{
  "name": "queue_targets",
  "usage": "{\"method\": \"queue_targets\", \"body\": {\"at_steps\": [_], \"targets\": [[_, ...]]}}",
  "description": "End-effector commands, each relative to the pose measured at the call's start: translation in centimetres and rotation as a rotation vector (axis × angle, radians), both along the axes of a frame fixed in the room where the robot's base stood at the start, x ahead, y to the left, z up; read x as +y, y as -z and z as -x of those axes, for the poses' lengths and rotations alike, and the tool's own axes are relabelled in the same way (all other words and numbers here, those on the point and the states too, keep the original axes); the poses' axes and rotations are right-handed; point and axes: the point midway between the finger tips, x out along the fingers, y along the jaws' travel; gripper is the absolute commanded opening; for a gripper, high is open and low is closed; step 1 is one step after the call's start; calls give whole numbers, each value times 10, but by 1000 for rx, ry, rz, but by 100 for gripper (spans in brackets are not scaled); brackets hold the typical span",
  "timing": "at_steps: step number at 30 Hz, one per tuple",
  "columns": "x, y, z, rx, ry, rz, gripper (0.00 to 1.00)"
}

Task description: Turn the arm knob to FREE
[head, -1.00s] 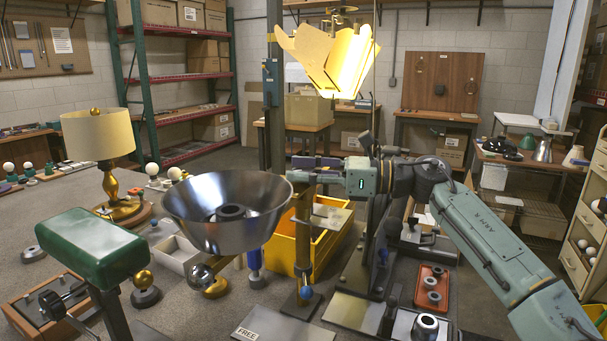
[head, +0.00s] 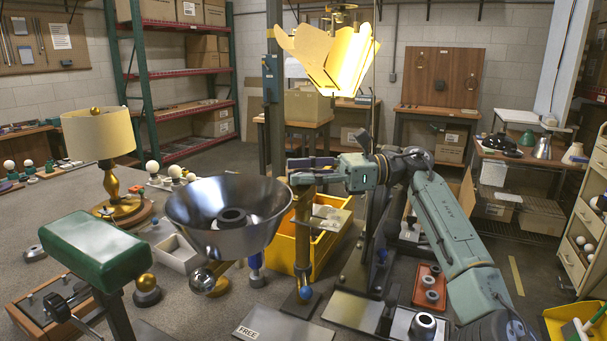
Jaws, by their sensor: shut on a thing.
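My gripper (head: 294,172) points left, just beyond the right rim of the steel bowl-shaped shade (head: 185,212) and above a brass-coloured post (head: 303,232). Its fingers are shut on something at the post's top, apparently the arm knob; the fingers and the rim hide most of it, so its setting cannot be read. A plate marked FREE (head: 248,332) lies in front of the post's foot. A blue ball-shaped tip (head: 305,293) shows low on the post.
A green block-shaped head (head: 95,245) with a black handle beneath it stands at the near left. A yellow bin (head: 330,245) is behind the post. A red tray (head: 418,295) with dark rings lies to the right. A cream lamp (head: 98,135) stands at the left.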

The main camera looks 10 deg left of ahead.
Motion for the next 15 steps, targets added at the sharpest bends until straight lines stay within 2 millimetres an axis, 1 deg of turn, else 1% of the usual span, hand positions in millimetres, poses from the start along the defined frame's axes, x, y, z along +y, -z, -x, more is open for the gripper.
{"method": "queue_targets", "body": {"at_steps": [1,3,4,13,15], "targets": [[0,-4,-1,-1,4,-8,7],[0,-4,-1,-1,4,-8,7],[0,-4,-1,-1,4,-8,36],[0,-2,0,0,3,-4,56],[0,-2,0,-1,2,-4,56]]}}
